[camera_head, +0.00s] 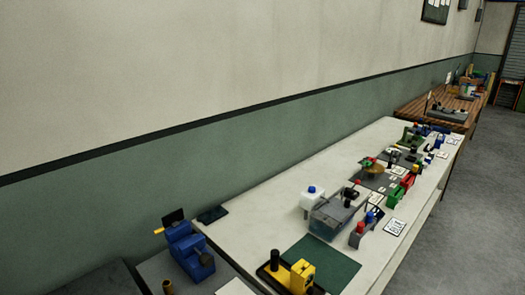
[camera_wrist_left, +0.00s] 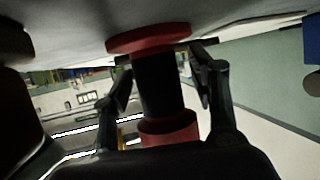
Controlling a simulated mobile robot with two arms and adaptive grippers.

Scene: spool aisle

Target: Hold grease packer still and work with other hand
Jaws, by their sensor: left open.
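In the left wrist view, my left gripper (camera_wrist_left: 162,72) is open, with its two dark fingers on either side of a red and black spool-shaped thing (camera_wrist_left: 158,92). This thing has a black cylinder between a wide red disc and a red collar. Small gaps show between the fingers and the cylinder. It may be the grease packer, but I cannot tell for sure. The red disc is against or close to a pale grey surface (camera_wrist_left: 250,14). Neither gripper shows in the head view, and my right gripper is not in view.
In the head view, a long white table (camera_head: 235,232) runs along the wall. It carries a yellow device (camera_head: 301,276), a green mat (camera_head: 325,262), a clear bin (camera_head: 328,219) and several small fixtures. A blue device (camera_head: 187,246) stands at the near left. Grey floor (camera_head: 455,220) is free at right.

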